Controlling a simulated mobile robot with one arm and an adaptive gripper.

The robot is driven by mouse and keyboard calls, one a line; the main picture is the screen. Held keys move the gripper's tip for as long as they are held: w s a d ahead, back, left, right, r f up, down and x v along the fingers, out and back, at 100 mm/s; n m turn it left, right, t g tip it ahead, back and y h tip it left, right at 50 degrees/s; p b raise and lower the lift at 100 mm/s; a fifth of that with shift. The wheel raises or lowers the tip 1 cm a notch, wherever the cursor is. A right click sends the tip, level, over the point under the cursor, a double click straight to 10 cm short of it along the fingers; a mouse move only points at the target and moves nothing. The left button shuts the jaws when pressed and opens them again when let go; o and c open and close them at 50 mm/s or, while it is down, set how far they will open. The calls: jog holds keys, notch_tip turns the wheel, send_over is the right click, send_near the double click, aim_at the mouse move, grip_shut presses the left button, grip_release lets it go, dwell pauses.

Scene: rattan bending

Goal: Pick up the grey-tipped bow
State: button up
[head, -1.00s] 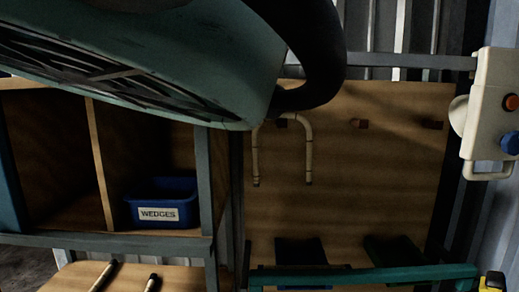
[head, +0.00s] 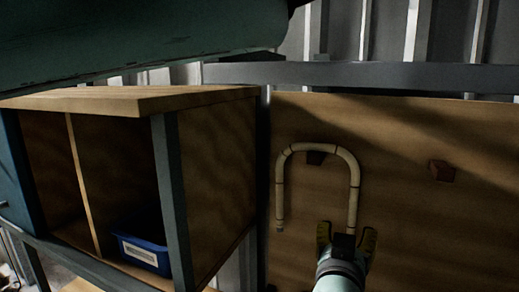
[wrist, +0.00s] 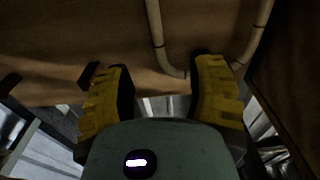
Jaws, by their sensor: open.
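A pale rattan bow (head: 353,190), an upside-down U with dark bands, hangs over a peg (head: 316,158) on the wooden board. Its left leg's lower end looks greyish in the head view; the right leg's end is hidden behind my gripper. My gripper (head: 346,236) is open, its yellow-padded fingers at the lower part of the right leg. In the wrist view the bow (wrist: 157,38) shows beyond my open gripper (wrist: 160,95). One stretch runs down between the fingers close to the right one, and another goes behind the right finger. Contact cannot be told.
A second, empty peg (head: 441,171) sticks out of the board (head: 410,230) to the right. A wooden shelf unit (head: 215,165) stands at the left, with a blue bin (head: 145,254) in it. A grey rail (head: 390,75) runs above the board.

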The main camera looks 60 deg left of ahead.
jog(key=b, duration=0.9)
send_near(354, 204)
jog(key=a+x, duration=0.1)
jog(key=x, duration=0.3)
jog(key=shift+w+f+h+b, duration=0.15)
jog(key=shift+f+h+b, duration=0.15)
jog(key=shift+b, duration=0.95)
jog(key=shift+r+x, duration=0.15)
jog(key=shift+x, duration=0.55)
jog(key=shift+r+x, duration=0.15)
jog(key=shift+x, duration=0.5)
jog(key=shift+w+a+r, duration=0.1)
jog(key=shift+w+a, duration=0.1)
jog(key=shift+w, duration=0.35)
jog(key=shift+p+x, duration=0.5)
jog(key=shift+x, duration=1.55)
jog(key=shift+d, duration=0.1)
